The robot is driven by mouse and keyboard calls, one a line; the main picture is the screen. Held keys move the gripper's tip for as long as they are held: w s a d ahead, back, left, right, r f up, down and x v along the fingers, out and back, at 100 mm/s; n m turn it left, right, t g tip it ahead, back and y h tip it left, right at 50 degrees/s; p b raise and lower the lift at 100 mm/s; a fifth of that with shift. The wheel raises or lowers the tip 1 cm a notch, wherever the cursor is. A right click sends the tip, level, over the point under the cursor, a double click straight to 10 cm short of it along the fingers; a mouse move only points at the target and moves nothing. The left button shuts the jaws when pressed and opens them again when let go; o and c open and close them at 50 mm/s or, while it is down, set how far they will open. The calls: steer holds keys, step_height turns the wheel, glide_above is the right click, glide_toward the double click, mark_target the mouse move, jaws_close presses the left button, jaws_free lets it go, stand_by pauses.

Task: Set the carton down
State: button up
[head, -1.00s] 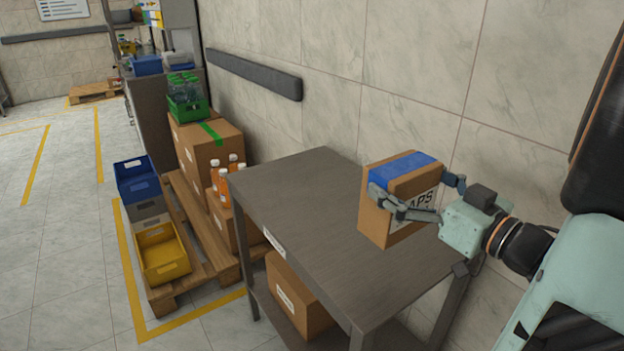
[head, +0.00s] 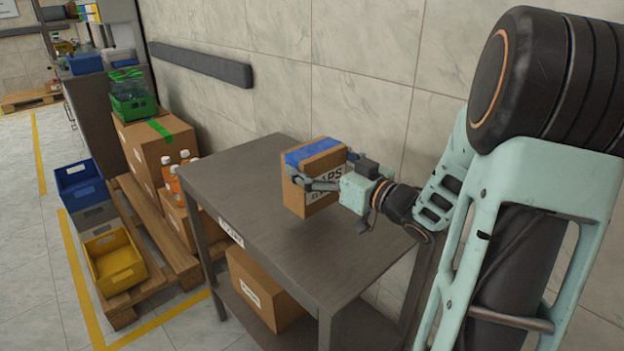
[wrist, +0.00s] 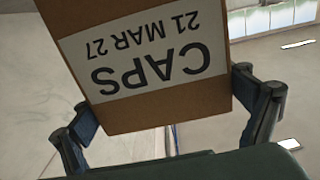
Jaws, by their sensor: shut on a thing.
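The carton (head: 312,190) is a brown box with blue tape over its top and a white label. In the wrist view the carton (wrist: 147,110) shows the label upside down, reading "CAPS 21 MAR 27". My gripper (head: 332,172) is shut on the carton, one finger along each side; its fingers also show in the wrist view (wrist: 168,120). The carton is upright, over the middle of the grey table (head: 257,225). Whether its base touches the tabletop or hangs just above it I cannot tell.
The tabletop around the carton is bare. Another brown box (head: 262,290) sits on the lower shelf. Left of the table are a pallet (head: 160,245) with boxes, orange bottles (head: 170,180) and stacked bins (head: 115,260). A tiled wall (head: 290,80) stands behind.

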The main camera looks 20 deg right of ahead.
steer(key=shift+w+a+f+b, duration=0.15)
steer(key=shift+f+b, duration=0.1)
steer(key=shift+f, duration=0.4)
steer(key=shift+w+d+f+b, duration=0.1)
steer(key=shift+f+b, duration=0.1)
steer(key=shift+f, duration=0.4)
steer(key=shift+w+a+f+b, duration=0.15)
steer(key=shift+f+b, duration=0.1)
steer(key=shift+f, duration=0.4)
steer(key=shift+d, duration=0.1)
steer(key=shift+f, duration=0.15)
steer(key=o, duration=1.2)
steer(key=shift+f, duration=0.1)
steer(key=shift+c, duration=0.2)
